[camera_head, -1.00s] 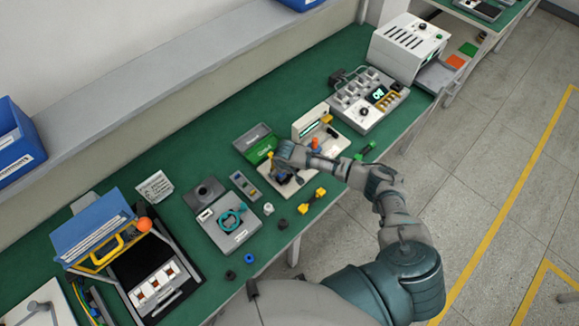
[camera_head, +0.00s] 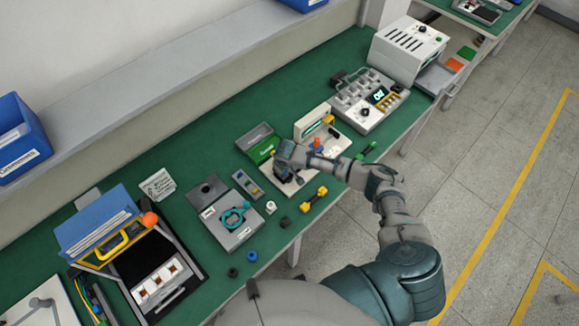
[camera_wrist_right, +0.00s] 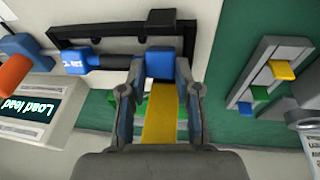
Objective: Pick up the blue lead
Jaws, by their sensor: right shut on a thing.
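In the right wrist view, my right gripper (camera_wrist_right: 160,80) is shut on a small blue block (camera_wrist_right: 160,63), which I take to be the blue lead. A yellow strip (camera_wrist_right: 160,115) runs below the block between the fingers. A black bracket (camera_wrist_right: 105,28) lies right behind it; I cannot tell whether they touch. A second blue piece (camera_wrist_right: 73,61) sits on a black bar to the left. In the head view, my right gripper (camera_head: 281,166) is over the pale fixture plate and its wrist hides most of the held piece. My left gripper is not in view.
A box labelled "Load lead" (camera_wrist_right: 30,108) and an orange knob (camera_wrist_right: 14,73) stand left of the gripper. A grey holder with coloured tabs (camera_wrist_right: 268,75) is on the right. A green box (camera_head: 262,148) and a yellow-black tool (camera_head: 313,199) lie near the plate.

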